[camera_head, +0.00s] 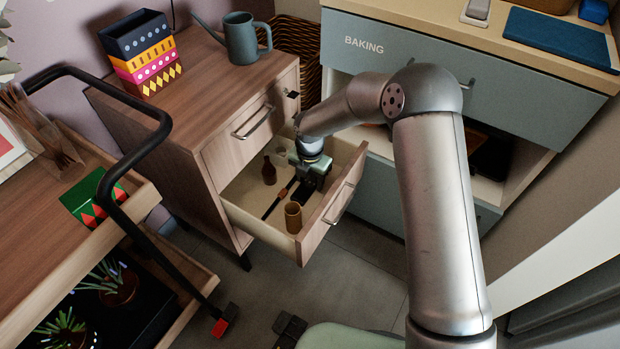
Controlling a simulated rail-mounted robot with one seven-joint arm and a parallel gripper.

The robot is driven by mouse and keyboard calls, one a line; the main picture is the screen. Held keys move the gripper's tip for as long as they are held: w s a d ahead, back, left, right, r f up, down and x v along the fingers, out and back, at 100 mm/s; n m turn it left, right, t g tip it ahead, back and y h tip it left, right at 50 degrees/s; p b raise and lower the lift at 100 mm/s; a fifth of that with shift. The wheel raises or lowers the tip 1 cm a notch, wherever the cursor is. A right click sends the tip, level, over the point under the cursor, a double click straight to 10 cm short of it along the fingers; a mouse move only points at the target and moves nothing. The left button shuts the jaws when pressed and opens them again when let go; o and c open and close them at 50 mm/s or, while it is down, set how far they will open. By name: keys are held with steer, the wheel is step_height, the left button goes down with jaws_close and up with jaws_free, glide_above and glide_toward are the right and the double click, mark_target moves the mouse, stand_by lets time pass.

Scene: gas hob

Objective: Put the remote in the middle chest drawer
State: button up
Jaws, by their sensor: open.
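The wooden chest (190,135) has an open drawer (322,232), below a closed drawer with a metal handle (250,124). My gripper (303,188) points down inside the open drawer, near its far right part. It is open, though its fingertips are small and dark. A dark, elongated shape (299,196) lies just below it and may be the remote; I cannot tell whether the fingers touch it. A brown bottle (269,170), a brown cup (293,217) and a thin dark stick-like thing (276,203) are also in this drawer.
A grey-green watering can (241,40) and a patterned stack of boxes (140,52) stand on the chest. A trolley with a black rail (140,150) is at the left. The blue-grey cabinet marked BAKING (420,62) stands at the right. Some floor (350,275) is clear in front.

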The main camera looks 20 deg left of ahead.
mark_target(311, 182)
step_height(311, 182, up, 12)
steer(key=p, duration=0.3)
steer(key=shift+r+p, duration=0.2)
steer(key=shift+p, duration=0.15)
steer(key=d+r+m, duration=0.2)
steer(key=d, duration=0.1)
steer(key=s+d+r+m, duration=0.1)
steer(key=d+r+m, duration=0.1)
steer(key=d, duration=0.2)
steer(key=s+d+r+m+h, duration=0.1)
steer(key=d+m, duration=0.2)
steer(key=shift+s+d+r, duration=0.25)
steer(key=shift+r, duration=0.15)
steer(key=s+d+r+m, duration=0.5)
steer(key=s+d+m, duration=0.2)
steer(key=d+m, duration=0.35)
steer(key=s+d+m, duration=0.5)
steer(key=s+m, duration=0.2)
steer(key=s, duration=0.1)
steer(key=s+d+r+m+y, duration=0.1)
steer(key=s+d+m, duration=0.5)
steer(key=s+m, duration=0.1)
steer(key=shift+s+r+m+g, duration=0.3)
steer(key=shift+s+m, duration=0.1)
steer(key=shift+m, duration=0.35)
